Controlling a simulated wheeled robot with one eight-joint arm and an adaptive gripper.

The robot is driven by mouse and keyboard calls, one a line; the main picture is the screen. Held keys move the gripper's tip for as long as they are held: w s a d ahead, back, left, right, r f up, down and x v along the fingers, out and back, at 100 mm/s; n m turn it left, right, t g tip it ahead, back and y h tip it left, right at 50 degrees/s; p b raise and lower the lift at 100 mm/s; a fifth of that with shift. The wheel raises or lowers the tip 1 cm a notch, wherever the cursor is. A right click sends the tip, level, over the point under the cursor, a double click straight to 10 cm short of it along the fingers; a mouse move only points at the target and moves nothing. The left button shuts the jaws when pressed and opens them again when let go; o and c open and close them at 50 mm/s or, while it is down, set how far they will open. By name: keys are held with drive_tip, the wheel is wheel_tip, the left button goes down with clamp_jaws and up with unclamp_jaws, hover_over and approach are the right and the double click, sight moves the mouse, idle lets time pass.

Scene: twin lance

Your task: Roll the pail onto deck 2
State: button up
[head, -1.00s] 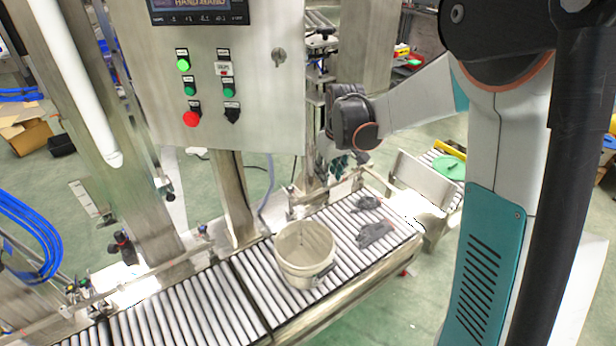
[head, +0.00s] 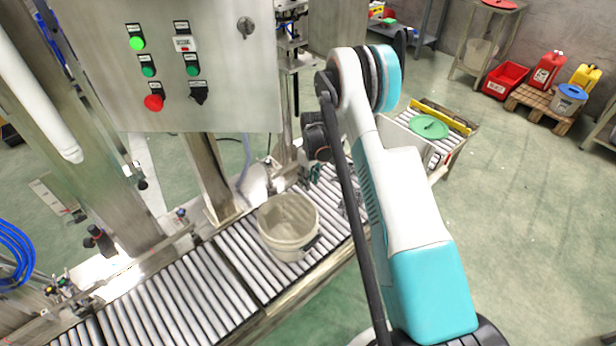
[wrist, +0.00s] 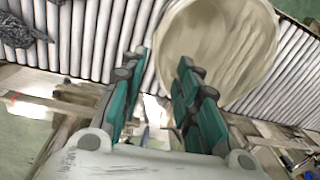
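The pail (head: 288,226) is an open, off-white bucket standing upright on the roller conveyor (head: 196,300). In the wrist view the pail (wrist: 216,50) shows its open mouth and empty-looking inside, just beyond my fingers. My gripper (wrist: 160,75) has its two teal fingers spread apart with nothing between them. In the head view my gripper (head: 308,172) is just behind and above the pail, partly hidden by my arm. I cannot tell which part of the conveyor is deck 2.
A grey control box (head: 185,65) with lit buttons hangs behind the conveyor. Dark crumpled scraps (wrist: 22,36) lie on the rollers beside the pail. A small roller table with a green lid (head: 429,127) stands at the right. Open floor lies further right.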

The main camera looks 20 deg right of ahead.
sight(307, 200)
drive_tip(key=f+b, duration=0.1)
drive_tip(key=f, duration=0.3)
drive_tip(key=f+b, duration=0.2)
drive_tip(key=f, duration=0.3)
drive_tip(key=a+f+b, duration=0.1)
drive_tip(key=f, duration=0.3)
drive_tip(key=shift+s+f+b, duration=0.2)
drive_tip(key=shift+b, duration=0.15)
clamp_jaws()
